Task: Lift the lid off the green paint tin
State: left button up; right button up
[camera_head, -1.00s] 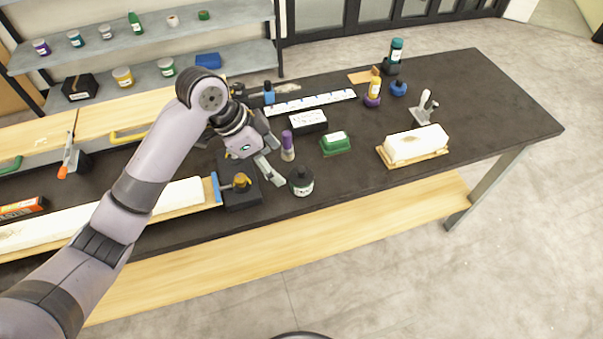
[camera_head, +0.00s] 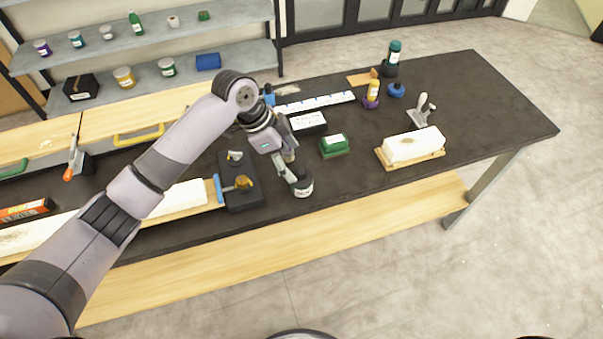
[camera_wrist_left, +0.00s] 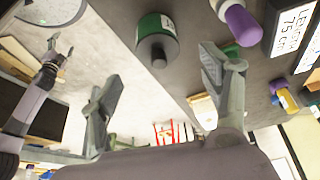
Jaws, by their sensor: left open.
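The paint tin (camera_head: 304,187) stands near the front edge of the dark bench. It looks dark in the head view, with a white label. In the left wrist view the tin (camera_wrist_left: 170,22) shows a green band and a dark lid with a round knob (camera_wrist_left: 158,56). My left gripper (camera_head: 294,171) is at the tin and partly hides its top. In the left wrist view its fingers (camera_wrist_left: 158,82) are spread wide and empty, with the knob between and beyond them. I see no contact with the lid.
A purple-capped bottle (camera_wrist_left: 242,22) stands close beside the tin.

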aim_at(301, 171)
pick_arm(q)
jog(key=p+x, duration=0.1)
jog(key=x, duration=0.4)
jog(key=shift+s+d+f+p, duration=0.1)
jog(key=shift+s+d+p, duration=0.05)
jog(key=shift+d+p, duration=0.3)
jog(key=shift+d+f, duration=0.1)
jog(key=shift+f, duration=0.2)
jog(key=shift+c, duration=0.2)
jog(key=c, duration=0.9)
jog(key=shift+o, duration=0.2)
jog(key=shift+r, duration=0.15)
